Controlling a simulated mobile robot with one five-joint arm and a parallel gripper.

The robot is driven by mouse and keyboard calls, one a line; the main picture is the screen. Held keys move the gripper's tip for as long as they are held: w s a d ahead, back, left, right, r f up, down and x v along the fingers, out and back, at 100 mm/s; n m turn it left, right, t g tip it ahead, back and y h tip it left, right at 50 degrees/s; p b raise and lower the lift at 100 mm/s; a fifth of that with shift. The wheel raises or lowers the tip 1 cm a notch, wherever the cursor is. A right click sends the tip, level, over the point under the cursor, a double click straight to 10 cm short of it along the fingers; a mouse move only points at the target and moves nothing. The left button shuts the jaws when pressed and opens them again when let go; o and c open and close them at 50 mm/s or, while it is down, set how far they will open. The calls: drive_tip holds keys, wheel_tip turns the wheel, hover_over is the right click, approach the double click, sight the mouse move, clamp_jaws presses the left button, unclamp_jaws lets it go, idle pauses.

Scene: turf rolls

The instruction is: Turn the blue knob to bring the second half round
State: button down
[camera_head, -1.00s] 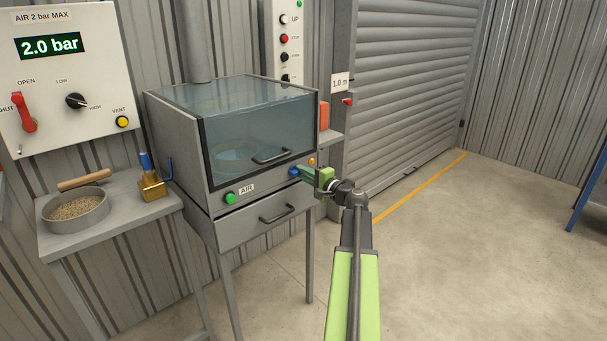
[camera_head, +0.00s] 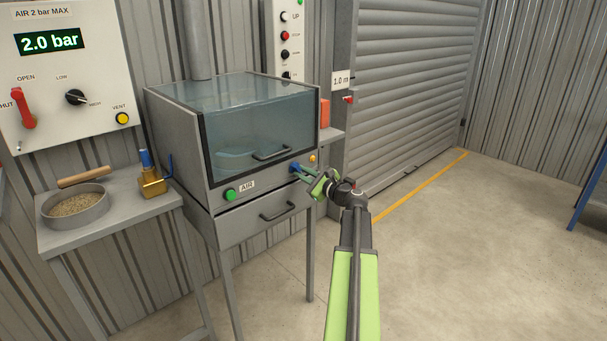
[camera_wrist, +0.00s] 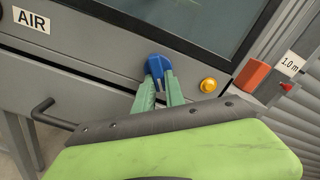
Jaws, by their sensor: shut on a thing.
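The blue knob (camera_head: 295,168) sits on the front of the grey cabinet (camera_head: 172,140), below its glass window and right of the AIR label. In the wrist view the blue knob (camera_wrist: 157,66) is between the green fingertips of my gripper (camera_wrist: 158,80). My gripper (camera_head: 303,172) is shut on it, and the gripper looks rolled to a tilt in the head view. A round shape shows faintly through the window (camera_head: 255,135); its details are too dim to tell.
A green button (camera_head: 230,195) and an orange-yellow button (camera_head: 312,158) flank the knob. A drawer handle (camera_head: 278,211) is below. A side table (camera_head: 105,225) holds a pan of grains (camera_head: 75,206) and a brass tool (camera_head: 152,184). The floor at right is clear.

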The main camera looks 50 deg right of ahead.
drive_tip(key=shift+a+f+m, duration=0.1)
drive_tip(key=shift+a+m, duration=0.1)
drive_tip(key=shift+m, duration=1.55)
drive_tip(key=shift+a+f+m, duration=0.1)
drive_tip(key=shift+a+m, duration=0.1)
drive_tip(key=shift+m, duration=1.55)
drive_tip(key=c, duration=1.4)
unclamp_jaws()
drive_tip(key=shift+r, duration=0.1)
drive_tip(key=s+a, duration=0.1)
drive_tip(key=s, duration=1.6)
drive_tip(key=shift+s, duration=0.2)
drive_tip(key=shift+a, duration=0.2)
